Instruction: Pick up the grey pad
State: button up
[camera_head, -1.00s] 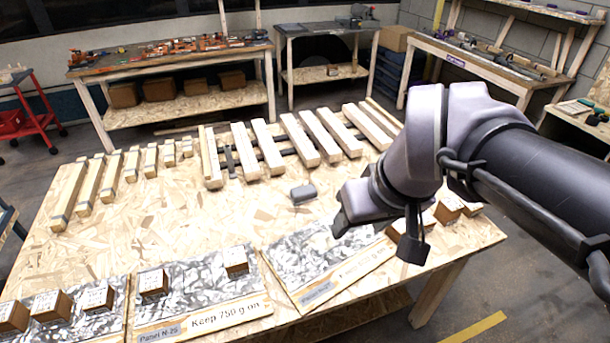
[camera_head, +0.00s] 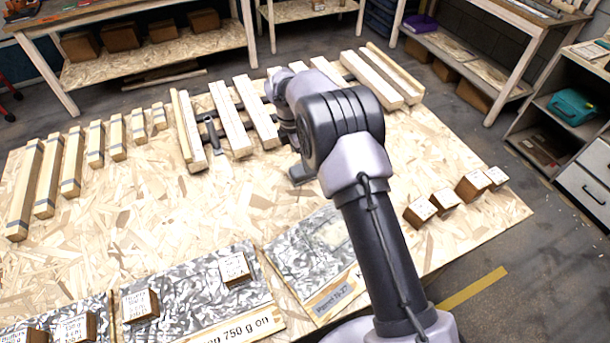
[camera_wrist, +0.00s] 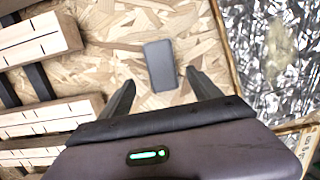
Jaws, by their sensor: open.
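The grey pad (camera_wrist: 161,60) lies flat on the chipboard table, a dark grey rounded rectangle near the top middle of the wrist view. My gripper (camera_wrist: 160,76) is open and empty, with its two black fingers apart to the left and right of the pad's lower part in the picture. I cannot tell how high the fingertips are above it. In the head view, my arm reaches over the table and covers most of that spot. A small dark grey shape shows under the wrist there, and I cannot tell whether it is pad or gripper.
Wooden bars (camera_head: 232,120) on dark rails lie behind the pad, close to its left in the wrist view. A foil-faced panel (camera_wrist: 275,50) lies to its right there. Small labelled boxes (camera_head: 420,211) stand at the table's right. Bare chipboard (camera_head: 190,205) lies to the left.

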jog(key=f+b, duration=0.1)
jog(key=f, duration=0.2)
jog(key=d+f+b, duration=0.1)
jog(key=f+b, duration=0.1)
jog(key=f, duration=0.1)
jog(key=shift+w+d+f, duration=0.15)
jog(key=shift+d+f, duration=0.05)
jog(key=shift+f, duration=0.05)
jog(key=shift+r, duration=0.2)
jog(key=shift+c, duration=0.8)
jog(key=c, duration=1.3)
notch_tip(320, 180, up, 4)
jog(key=p, duration=0.2)
jog(key=shift+p, duration=0.3)
jog(key=s+d+p, duration=0.1)
jog(key=s, duration=0.4)
jog(key=s+d+p, duration=0.1)
jog(key=s, duration=0.4)
jog(key=s+d+r+p, duration=0.1)
jog(key=s, duration=0.4)
jog(key=shift+s+d, duration=0.3)
jog(key=shift+d, duration=0.05)
